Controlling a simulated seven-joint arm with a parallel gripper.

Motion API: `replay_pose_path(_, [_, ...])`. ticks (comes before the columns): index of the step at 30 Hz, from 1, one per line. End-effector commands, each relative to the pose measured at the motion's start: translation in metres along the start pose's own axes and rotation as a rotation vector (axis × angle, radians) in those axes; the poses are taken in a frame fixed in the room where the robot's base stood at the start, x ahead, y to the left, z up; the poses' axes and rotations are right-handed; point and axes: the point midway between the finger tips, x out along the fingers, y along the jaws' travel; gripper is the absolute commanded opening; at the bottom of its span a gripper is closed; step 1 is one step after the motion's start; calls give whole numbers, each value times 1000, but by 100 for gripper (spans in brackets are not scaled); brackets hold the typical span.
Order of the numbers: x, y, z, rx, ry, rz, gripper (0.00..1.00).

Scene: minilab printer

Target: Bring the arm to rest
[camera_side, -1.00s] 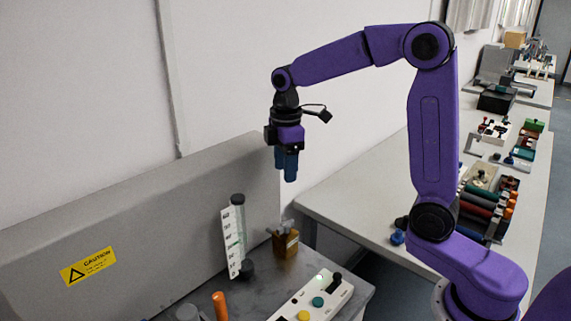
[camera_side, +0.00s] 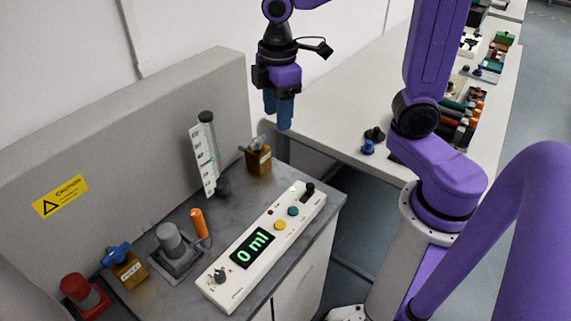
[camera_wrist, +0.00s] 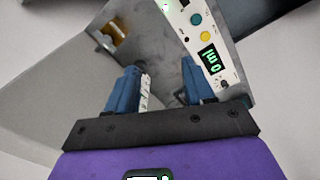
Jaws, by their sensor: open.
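My gripper (camera_side: 278,108) has blue fingers and hangs pointing down, above and in front of the table gap at the upper middle of the side view. It is empty, clear of the bench and apart from everything below it. In the wrist view my gripper (camera_wrist: 155,90) shows its two blue fingers spread apart with nothing held between them. The purple arm reaches to it from the right.
A bench (camera_side: 290,265) carries a white control panel (camera_side: 225,283) reading "0 ml", a graduated scale (camera_side: 203,160), a brass valve block (camera_side: 258,160), an orange-handled item (camera_side: 199,224), a grey knob (camera_side: 172,242) and a red knob (camera_side: 82,293). A white table (camera_side: 340,100) stands behind.

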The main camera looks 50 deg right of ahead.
Motion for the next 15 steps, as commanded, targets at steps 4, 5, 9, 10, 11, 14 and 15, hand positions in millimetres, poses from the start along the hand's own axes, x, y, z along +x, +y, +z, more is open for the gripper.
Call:
replay_pose_path(4, [5, -37, 15, -3, 4, -4, 53])
replay_pose_path(5, [6, -44, 18, -2, 5, -4, 53])
replay_pose_path(9, [11, -75, 36, 0, 7, -9, 53])
replay_pose_path(10, [12, -82, 40, 1, 8, -10, 53])
replay_pose_path(11, [14, -88, 44, 2, 9, -10, 53])
replay_pose_path(14, [18, -109, 60, 3, 11, -14, 53])
replay_pose_path(15, [20, -117, 66, 4, 10, -15, 53])
